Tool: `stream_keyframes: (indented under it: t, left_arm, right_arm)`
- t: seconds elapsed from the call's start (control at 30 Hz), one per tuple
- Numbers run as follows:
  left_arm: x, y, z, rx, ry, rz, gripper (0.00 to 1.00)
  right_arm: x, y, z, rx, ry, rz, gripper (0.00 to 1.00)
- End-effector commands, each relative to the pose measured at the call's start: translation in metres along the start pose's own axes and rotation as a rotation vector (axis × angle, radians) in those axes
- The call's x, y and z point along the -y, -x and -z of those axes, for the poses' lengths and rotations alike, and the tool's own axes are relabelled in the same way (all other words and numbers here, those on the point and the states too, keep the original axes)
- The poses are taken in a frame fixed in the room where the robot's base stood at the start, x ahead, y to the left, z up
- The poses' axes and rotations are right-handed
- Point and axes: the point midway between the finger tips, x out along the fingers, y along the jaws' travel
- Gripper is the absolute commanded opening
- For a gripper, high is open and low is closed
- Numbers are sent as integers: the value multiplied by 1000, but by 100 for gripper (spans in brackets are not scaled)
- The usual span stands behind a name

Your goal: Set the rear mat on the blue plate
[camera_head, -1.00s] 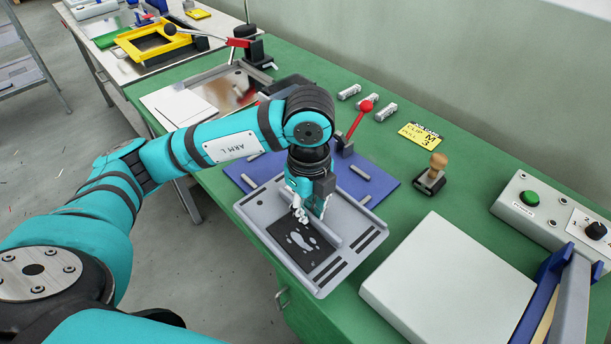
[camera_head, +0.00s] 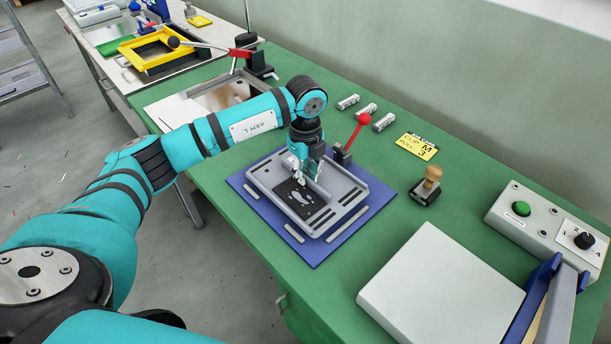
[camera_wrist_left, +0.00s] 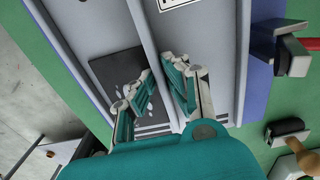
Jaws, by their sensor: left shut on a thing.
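The rear mat (camera_head: 343,207) is a grey, tray-like piece with raised rims, slots and a black patch marked with pale footprints. My left gripper (camera_head: 304,181) is shut on its raised middle rib. In the left wrist view the fingers (camera_wrist_left: 157,76) straddle that rib of the mat (camera_wrist_left: 95,25). The blue plate (camera_head: 318,250) lies on the green bench under the mat and shows around its edges. The mat looks roughly lined up with the plate and level. I cannot tell whether it touches the plate or hangs just above it. My right gripper is out of view.
A red-knobbed lever clamp (camera_head: 342,154) stands close behind the mat. A wooden-handled stamp (camera_head: 426,186) and a yellow card (camera_head: 417,146) are to the right. A white block (camera_head: 440,285) and a control box (camera_head: 545,222) fill the front right. Several metal cylinders lie behind.

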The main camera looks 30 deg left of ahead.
Motion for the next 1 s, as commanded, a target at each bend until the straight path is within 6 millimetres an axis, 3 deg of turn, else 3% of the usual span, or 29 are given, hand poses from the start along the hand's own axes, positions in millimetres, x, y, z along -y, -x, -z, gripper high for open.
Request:
stream_keyframes:
  t: [0.13,0.43,0.47,0.63,1.0]
  left_arm:
    - [0,-16,1,-1,-1,0,0]
    - [0,-20,0,0,-1,2,0]
    - [0,-20,1,0,-1,0,13]
    - [0,-20,0,0,-1,0,33]
    - [1,-12,0,0,0,4,33]
  right_arm:
    - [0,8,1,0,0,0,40]
    - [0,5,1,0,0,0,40]
    - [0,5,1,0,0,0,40]
    - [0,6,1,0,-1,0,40]
    - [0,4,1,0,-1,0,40]
